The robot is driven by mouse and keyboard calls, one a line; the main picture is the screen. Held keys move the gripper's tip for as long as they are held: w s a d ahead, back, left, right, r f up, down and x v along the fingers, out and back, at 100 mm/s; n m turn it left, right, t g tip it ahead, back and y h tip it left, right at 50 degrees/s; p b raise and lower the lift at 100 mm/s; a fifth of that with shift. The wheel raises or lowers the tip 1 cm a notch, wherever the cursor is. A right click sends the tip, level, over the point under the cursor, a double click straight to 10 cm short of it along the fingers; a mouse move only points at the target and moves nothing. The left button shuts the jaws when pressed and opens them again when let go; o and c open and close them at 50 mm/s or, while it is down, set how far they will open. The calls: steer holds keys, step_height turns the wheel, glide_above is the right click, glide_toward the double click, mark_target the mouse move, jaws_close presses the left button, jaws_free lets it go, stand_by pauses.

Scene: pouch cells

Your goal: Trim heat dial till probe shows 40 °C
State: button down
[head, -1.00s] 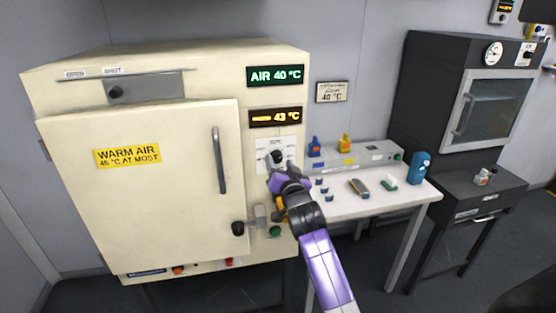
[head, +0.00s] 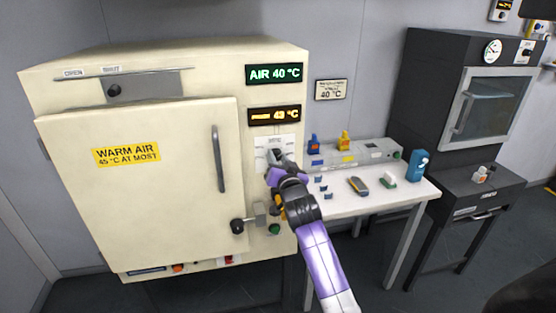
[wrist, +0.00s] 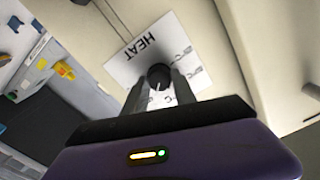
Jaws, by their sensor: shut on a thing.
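The cream warm-air cabinet (head: 75,220) has a green display reading AIR 40 °C (head: 274,74) and an orange display (head: 274,116) below it that appears to read 43 °C. Under these is a white dial plate (head: 289,143), marked HEAT in the wrist view (wrist: 125,62). The round black heat dial (wrist: 158,75) stands on the plate. My gripper (head: 277,160) is at the plate in the head view and largely hides the dial there. In the wrist view my gripper (wrist: 161,86) has its two fingers shut on the dial's sides.
The cabinet door (head: 150,190) is shut, with a long handle (head: 218,160) left of my gripper. A black knob (head: 237,226) and a green button (head: 274,229) sit below. A white table (head: 345,205) with small items stands right; a dark oven (head: 430,100) is beyond.

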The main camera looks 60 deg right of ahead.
steer(key=shift+n+p, duration=0.65)
steer(key=shift+n, duration=2.15)
steer(key=c, duration=1)
jaws_free()
steer(key=b+v, duration=0.1)
steer(key=v, duration=0.7)
steer(key=shift+b, duration=0.4)
